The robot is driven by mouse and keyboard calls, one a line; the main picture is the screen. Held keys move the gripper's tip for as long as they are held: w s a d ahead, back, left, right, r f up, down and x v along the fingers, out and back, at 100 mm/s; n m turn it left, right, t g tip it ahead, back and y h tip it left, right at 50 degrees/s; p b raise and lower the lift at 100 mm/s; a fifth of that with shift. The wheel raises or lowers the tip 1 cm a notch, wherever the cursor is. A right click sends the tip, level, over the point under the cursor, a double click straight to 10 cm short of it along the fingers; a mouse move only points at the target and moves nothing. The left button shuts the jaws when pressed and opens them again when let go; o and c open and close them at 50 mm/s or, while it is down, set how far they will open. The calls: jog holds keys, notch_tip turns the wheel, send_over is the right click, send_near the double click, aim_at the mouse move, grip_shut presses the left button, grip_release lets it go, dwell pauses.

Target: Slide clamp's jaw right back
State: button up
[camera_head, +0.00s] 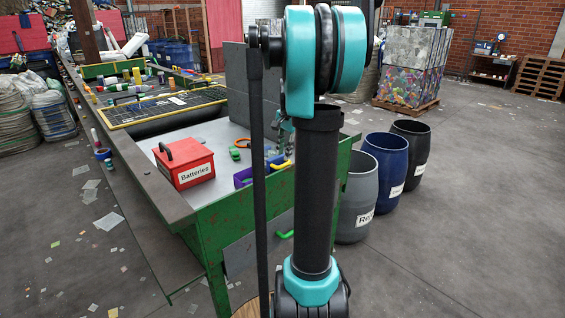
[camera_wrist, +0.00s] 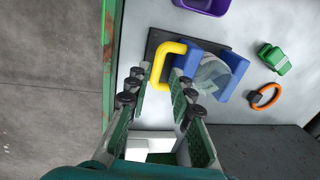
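The clamp shows in the wrist view as a dark base plate (camera_wrist: 153,40) with two blue jaws (camera_wrist: 238,63) and a yellow U-shaped handle (camera_wrist: 169,47) on its left side. A crumpled, clear-grey piece (camera_wrist: 212,74) sits between the jaws. My gripper (camera_wrist: 157,80) is open and empty. Its fingertips lie to either side of the handle's lower end, which shows in the gap. I cannot tell whether they touch it. In the head view the yellow handle (camera_head: 281,164) shows beside my arm, which hides much of the clamp and my gripper.
A purple bin (camera_head: 243,178), a green object (camera_wrist: 273,58) and an orange ring (camera_wrist: 265,95) lie near the clamp. A red Batteries box (camera_head: 184,163) stands farther left on the table. The table's green edge (camera_wrist: 107,22) runs along the left in the wrist view. Barrels (camera_head: 386,158) stand right of the table.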

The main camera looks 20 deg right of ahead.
aim_at(282, 165)
jog(key=shift+w+a+f, duration=0.1)
jog(key=shift+w+f, duration=0.1)
jog(key=shift+f, duration=1.05)
jog(key=shift+w+a+f, duration=0.1)
jog(key=shift+w+f, duration=0.1)
jog(key=shift+f, duration=1.05)
jog(key=shift+c, duration=0.6)
grip_shut()
